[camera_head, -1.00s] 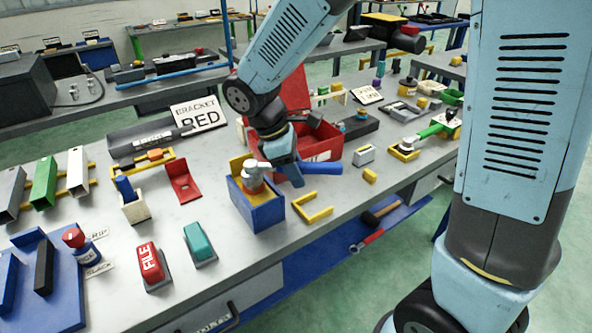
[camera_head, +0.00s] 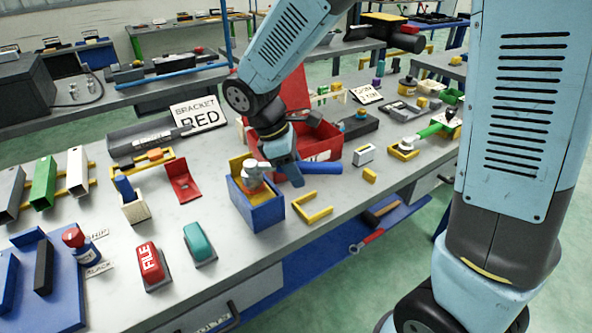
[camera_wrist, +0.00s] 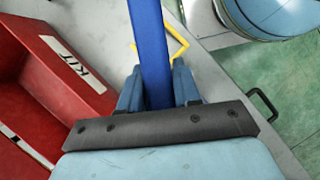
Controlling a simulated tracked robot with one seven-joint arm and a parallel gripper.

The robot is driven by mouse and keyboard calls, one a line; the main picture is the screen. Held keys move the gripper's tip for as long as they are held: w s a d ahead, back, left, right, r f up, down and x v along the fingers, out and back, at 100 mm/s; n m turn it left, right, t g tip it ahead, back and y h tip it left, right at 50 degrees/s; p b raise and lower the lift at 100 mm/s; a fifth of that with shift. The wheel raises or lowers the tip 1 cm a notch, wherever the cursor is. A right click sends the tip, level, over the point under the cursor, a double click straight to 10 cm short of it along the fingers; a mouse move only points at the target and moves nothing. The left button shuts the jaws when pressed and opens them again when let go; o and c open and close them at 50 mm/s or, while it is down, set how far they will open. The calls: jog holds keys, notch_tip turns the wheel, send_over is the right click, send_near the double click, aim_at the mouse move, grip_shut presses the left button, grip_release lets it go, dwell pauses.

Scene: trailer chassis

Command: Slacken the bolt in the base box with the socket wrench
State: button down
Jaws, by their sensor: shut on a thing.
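The socket wrench has a blue handle (camera_head: 322,168) and a silver head (camera_head: 255,169). My gripper (camera_head: 287,172) is shut on the handle, which sticks out to its right. In the wrist view the blue handle (camera_wrist: 150,45) runs between the two fingers of my gripper (camera_wrist: 157,88). The base box (camera_head: 262,212) is blue with a yellow back part and stands on the bench below the wrench head. The head is at the box's open top. The bolt is hidden, so I cannot tell how the socket sits on it.
A red kit box (camera_head: 322,142) stands close behind my gripper; it also shows in the wrist view (camera_wrist: 45,75). A yellow bracket (camera_head: 312,207) lies right of the base box, near the bench's front edge. A red bracket (camera_head: 182,182) lies to the left.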

jog(key=shift+f, duration=0.75)
dwell(0.7)
jog(key=c, duration=1.4)
grip_release()
grip_shut()
